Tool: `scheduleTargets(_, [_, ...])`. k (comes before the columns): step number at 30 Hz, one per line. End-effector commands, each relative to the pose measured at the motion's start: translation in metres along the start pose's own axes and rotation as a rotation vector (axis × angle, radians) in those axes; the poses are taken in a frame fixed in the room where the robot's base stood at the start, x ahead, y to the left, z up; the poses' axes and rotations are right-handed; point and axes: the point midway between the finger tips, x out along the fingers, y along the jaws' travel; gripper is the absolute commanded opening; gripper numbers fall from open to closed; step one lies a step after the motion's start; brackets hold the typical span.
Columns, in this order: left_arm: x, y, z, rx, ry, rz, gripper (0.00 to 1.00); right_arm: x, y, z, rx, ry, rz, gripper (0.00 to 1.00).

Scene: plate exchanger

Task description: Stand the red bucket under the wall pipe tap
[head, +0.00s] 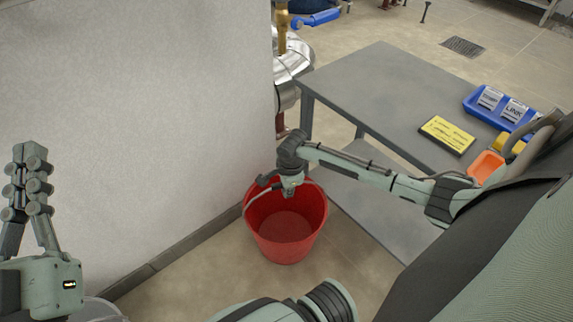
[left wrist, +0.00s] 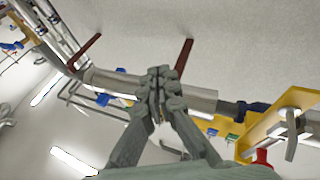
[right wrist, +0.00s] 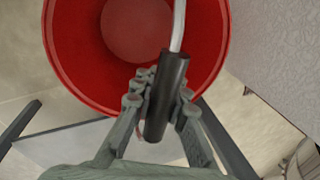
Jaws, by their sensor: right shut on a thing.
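The red bucket (head: 286,228) is upright and open, beside the white wall's end and the grey table. It looks empty; I cannot tell whether its base touches the floor. My right gripper (head: 289,182) is over the rim and shut on the dark grip of its wire handle. The right wrist view shows this grip (right wrist: 166,95) between the fingers, above the bucket (right wrist: 78,60). My left gripper (head: 30,160) is raised at far left, fingers together and empty, also in the left wrist view (left wrist: 163,80). A brass fitting (head: 282,28) shows behind the wall; I cannot tell whether it is the tap.
The grey table (head: 370,85) stands right of the bucket, with a lower shelf. It carries a blue tray (head: 480,108), a yellow sign (head: 447,134) and an orange bin (head: 486,167). The white wall (head: 140,110) bounds the left side. Silver piping (head: 290,68) stands beyond the wall's end.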

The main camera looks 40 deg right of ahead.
Motion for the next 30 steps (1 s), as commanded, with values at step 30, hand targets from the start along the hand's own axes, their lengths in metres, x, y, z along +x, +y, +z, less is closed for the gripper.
scheduleTargets(30, [-0.01, -0.025, 0.059, 0.055, -0.313, -0.041, 0.0, -0.043, -0.001, 0.0, 0.0, -0.001, 0.0, 0.35])
